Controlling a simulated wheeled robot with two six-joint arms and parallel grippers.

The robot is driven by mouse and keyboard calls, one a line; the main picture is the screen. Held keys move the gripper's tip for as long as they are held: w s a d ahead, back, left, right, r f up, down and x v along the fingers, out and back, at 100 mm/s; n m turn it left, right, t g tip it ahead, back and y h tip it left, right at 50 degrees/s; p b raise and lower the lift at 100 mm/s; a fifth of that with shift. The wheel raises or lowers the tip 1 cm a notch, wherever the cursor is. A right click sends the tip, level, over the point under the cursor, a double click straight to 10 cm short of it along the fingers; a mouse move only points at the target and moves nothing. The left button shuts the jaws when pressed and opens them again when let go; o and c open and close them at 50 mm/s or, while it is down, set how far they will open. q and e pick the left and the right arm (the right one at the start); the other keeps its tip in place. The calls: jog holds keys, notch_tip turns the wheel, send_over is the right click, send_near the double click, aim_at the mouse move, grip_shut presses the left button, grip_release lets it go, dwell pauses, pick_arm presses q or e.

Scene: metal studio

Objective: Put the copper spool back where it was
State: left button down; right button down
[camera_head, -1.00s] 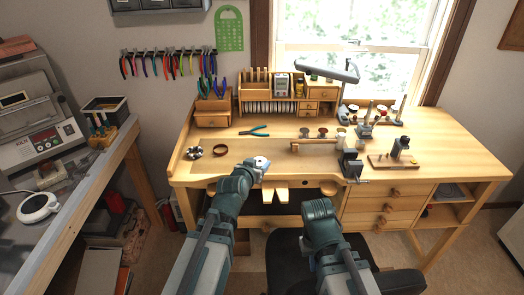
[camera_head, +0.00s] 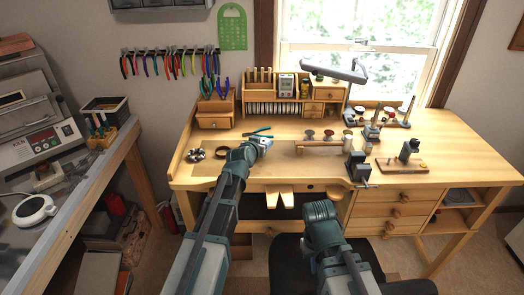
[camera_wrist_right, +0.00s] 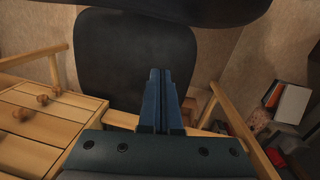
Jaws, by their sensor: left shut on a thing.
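My left gripper (camera_head: 264,142) is above the front left part of the wooden bench top (camera_head: 430,160). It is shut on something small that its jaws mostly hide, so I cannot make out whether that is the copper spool. My right gripper (camera_wrist_right: 161,100) points down in front of the bench by the dark chair. Its fingers are together with nothing visible between them.
A dark vise (camera_head: 357,166) sits at the bench's front edge, right of the spools. A small stand (camera_head: 408,150) is farther right. A dark chair (camera_wrist_right: 110,60) is below the right gripper.

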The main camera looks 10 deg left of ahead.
pick_arm(q)
jog(key=shift+f+b, duration=1.35)
jog(key=shift+f, duration=0.25)
jog(key=shift+f, duration=0.2)
jog(key=shift+c, duration=0.9)
grip_release()
jog(key=shift+r, duration=0.2)
